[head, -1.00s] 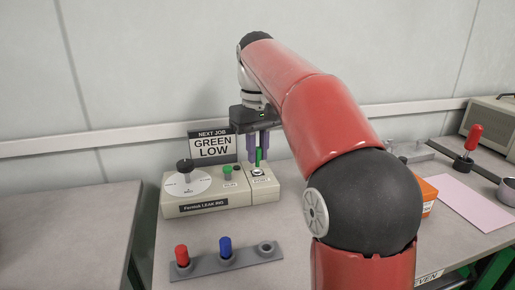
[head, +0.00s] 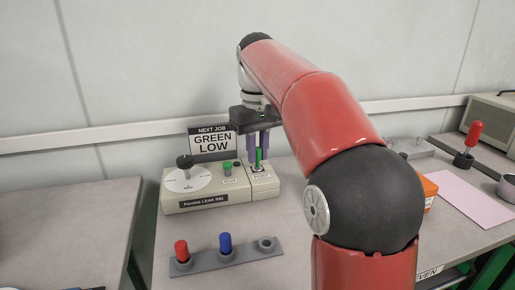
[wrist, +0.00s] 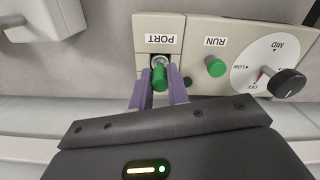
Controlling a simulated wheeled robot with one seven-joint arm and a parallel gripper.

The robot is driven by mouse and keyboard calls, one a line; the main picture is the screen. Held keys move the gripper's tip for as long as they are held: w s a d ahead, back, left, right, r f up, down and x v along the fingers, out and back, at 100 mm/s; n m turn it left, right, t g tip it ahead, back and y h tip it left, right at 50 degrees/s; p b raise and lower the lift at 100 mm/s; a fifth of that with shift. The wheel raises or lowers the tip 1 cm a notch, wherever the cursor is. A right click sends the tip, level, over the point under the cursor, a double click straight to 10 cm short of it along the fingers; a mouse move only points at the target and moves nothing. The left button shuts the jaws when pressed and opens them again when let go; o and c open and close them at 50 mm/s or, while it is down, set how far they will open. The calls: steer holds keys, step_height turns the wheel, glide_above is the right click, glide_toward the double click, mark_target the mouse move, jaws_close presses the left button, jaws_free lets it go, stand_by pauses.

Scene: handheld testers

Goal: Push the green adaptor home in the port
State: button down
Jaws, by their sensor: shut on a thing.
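The green adaptor (head: 258,156) stands upright at the port (head: 258,169) on the right part of the beige leak tester (head: 209,201). In the wrist view the adaptor (wrist: 160,77) is between the purple fingers of my gripper (wrist: 160,88), its end at the metal port ring (wrist: 160,60) under the PORT label. My gripper (head: 258,152) is shut on the adaptor from above. I cannot tell how deep the adaptor sits in the port.
The tester has a green RUN button (head: 227,168) and a dial (head: 188,179) left of the port. A grey rack (head: 245,254) in front holds a red adaptor (head: 182,252) and a blue adaptor (head: 225,245); its right socket is empty. A sign (head: 212,139) reads "NEXT JOB GREEN LOW".

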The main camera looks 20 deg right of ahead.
steer(key=shift+f+b, duration=0.5)
steer(key=shift+f, duration=0.5)
steer(key=c, duration=1.3)
jaws_free()
steer(key=shift+r+p, duration=1.2)
steer(key=shift+r, duration=2.7)
